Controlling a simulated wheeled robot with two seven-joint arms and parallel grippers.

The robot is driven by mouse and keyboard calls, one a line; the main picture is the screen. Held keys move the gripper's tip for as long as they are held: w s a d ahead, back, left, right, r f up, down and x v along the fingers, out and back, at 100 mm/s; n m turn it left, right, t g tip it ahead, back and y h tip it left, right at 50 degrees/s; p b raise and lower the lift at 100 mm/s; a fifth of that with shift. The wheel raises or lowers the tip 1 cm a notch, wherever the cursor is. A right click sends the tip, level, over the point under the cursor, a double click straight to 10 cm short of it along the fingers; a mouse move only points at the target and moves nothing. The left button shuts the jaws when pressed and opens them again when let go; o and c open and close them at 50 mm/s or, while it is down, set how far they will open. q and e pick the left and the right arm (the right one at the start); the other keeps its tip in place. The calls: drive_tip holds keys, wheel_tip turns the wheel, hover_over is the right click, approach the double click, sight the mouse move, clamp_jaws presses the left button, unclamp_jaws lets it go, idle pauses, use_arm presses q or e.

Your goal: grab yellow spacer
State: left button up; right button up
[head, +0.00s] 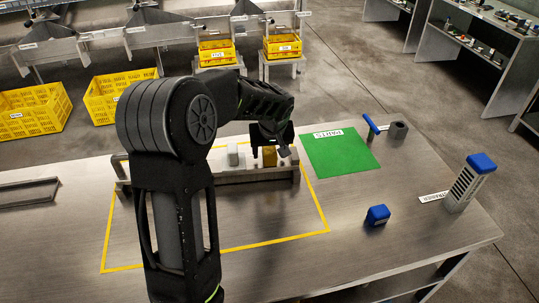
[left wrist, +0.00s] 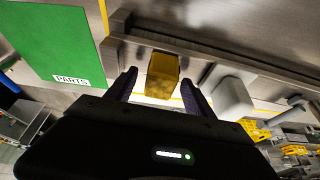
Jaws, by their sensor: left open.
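The yellow spacer (head: 270,156) is a small block standing on the grey metal fixture (head: 224,176) on the bench. In the left wrist view the spacer (left wrist: 162,76) lies ahead of and between the two dark fingers. My left gripper (head: 269,150) is open above the fixture, with its fingers on either side of the spacer; I cannot tell whether they touch it. In the left wrist view the left gripper (left wrist: 163,90) shows a gap around the spacer. My right gripper is not in view.
A light grey block (head: 233,155) sits on the fixture beside the spacer. The green parts mat (head: 340,155) lies to the right. A blue-handled tool (head: 371,127), a blue-topped block (head: 377,215) and a tall blue-topped strainer (head: 468,183) stand farther right. The bench front is clear.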

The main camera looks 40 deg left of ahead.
use_arm(q)
drive_tip(key=shift+c, duration=0.3)
clamp_jaws()
idle(0.3)
